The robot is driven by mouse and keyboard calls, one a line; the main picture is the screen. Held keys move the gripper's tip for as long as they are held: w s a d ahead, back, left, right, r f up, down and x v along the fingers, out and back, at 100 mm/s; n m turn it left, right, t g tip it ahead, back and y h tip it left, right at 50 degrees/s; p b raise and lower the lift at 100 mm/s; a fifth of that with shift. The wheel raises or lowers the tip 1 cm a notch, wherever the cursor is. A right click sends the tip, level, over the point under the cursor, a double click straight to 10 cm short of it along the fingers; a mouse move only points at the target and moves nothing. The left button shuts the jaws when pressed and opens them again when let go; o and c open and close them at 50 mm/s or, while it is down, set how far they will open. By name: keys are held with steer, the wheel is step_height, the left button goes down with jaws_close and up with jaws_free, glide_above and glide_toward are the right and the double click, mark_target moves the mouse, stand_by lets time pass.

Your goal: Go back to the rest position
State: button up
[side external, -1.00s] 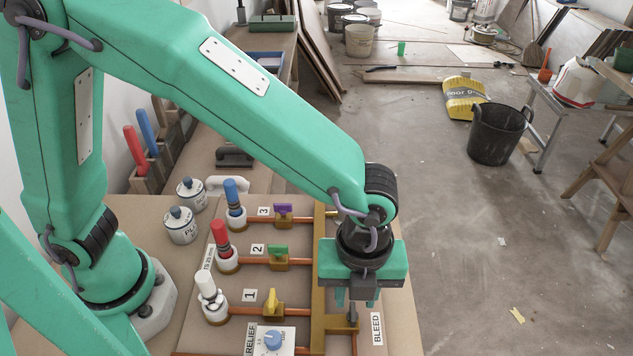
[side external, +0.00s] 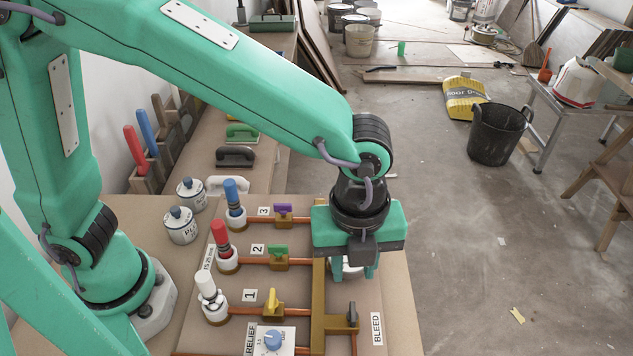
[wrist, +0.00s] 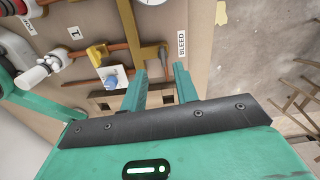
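My gripper (side external: 354,274) hangs above the right part of the pipe board (side external: 391,310). Its fingers are apart with nothing between them, also in the wrist view (wrist: 160,82). The black bleed handle (side external: 352,314) is below and apart from the fingers, beside the BLEED label (side external: 377,329). The yellow handle (side external: 273,301), green handle (side external: 278,250) and purple handle (side external: 283,210) are on rows 1, 2 and 3. The blue relief dial (side external: 273,340) is at the front. A round white gauge (side external: 348,266) is partly hidden behind my fingers.
White (side external: 208,287), red (side external: 220,234) and blue (side external: 232,190) fittings stand along the board's left side. Two white round pots (side external: 182,226) are behind them. A black bucket (side external: 497,133) stands on the floor at right. The air above the board's right edge is clear.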

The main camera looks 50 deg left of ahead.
steer(key=s+a+r+n+t, duration=0.1)
steer(key=a+r+n, duration=0.2)
steer(key=a+n, duration=0.5)
steer(key=s+a+r+n+t, duration=0.2)
steer(key=a+r+n, duration=0.1)
steer(key=a+n, duration=0.6)
steer(key=s+a+r+n+t, duration=0.1)
steer(key=a+r+n+t, duration=0.1)
steer(key=a+n, duration=0.7)
steer(key=shift+s+a+r, duration=0.25)
steer(key=shift+a+r, duration=0.4)
steer(key=shift+a, duration=1.1)
